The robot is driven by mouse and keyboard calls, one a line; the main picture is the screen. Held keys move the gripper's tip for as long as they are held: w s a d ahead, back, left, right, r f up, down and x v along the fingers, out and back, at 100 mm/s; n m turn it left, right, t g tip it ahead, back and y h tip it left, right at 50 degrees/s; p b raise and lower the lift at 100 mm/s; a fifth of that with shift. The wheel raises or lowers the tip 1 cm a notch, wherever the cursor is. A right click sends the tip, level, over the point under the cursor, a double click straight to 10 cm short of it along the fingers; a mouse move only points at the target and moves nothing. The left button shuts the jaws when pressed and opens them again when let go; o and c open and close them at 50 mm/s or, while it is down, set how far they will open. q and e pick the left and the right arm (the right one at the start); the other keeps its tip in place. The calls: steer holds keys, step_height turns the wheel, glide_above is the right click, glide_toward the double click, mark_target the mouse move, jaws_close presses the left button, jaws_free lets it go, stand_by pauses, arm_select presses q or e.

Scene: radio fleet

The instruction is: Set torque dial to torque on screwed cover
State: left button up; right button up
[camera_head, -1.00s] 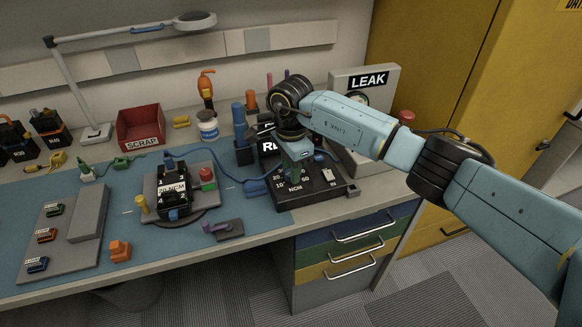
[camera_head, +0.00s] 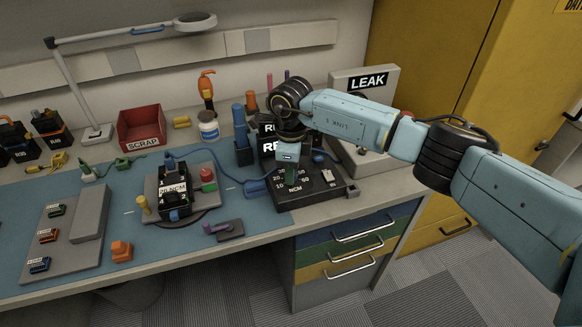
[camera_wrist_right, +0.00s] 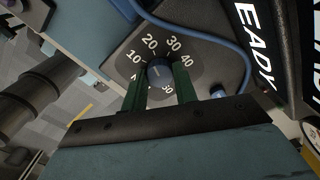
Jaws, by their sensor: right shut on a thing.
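The black torque box (camera_head: 322,188) stands at the right end of the bench, its top printed with dial numbers and NCM. My right gripper (camera_head: 290,178) points down at that dial and hides most of it. In the right wrist view, the green fingers of my right gripper (camera_wrist_right: 158,85) are shut on the dark blue torque dial (camera_wrist_right: 159,71), one on each side. Numbers such as 10, 20, 30 and 40 ring the dial; its pointer mark is too unclear to read. The screwed cover (camera_head: 172,187), labelled 20 NCM, sits on a black unit on the mat. My left gripper is not in view.
A LEAK station (camera_head: 352,165) stands close to the right of the box. A blue tool (camera_head: 257,187) on a cord lies left of it. A red SCRAP bin (camera_head: 140,128) is at the back. The mat's front right is mostly clear.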

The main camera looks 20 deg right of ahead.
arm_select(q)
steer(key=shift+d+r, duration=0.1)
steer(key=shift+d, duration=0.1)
arm_select(e)
steer(key=shift+m, duration=0.4)
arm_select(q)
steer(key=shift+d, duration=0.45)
arm_select(e)
steer(key=shift+m, duration=0.3)
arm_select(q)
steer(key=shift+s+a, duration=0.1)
arm_select(e)
steer(key=o, duration=1)
steer(key=shift+c, duration=0.2)
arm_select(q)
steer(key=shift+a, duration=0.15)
arm_select(e)
steer(key=shift+r, duration=0.1)
arm_select(q)
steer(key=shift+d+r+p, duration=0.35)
steer(key=shift+p, duration=0.05)
arm_select(e)
step_height(320, 180, up, 13)
steer(key=shift+r, duration=0.15)
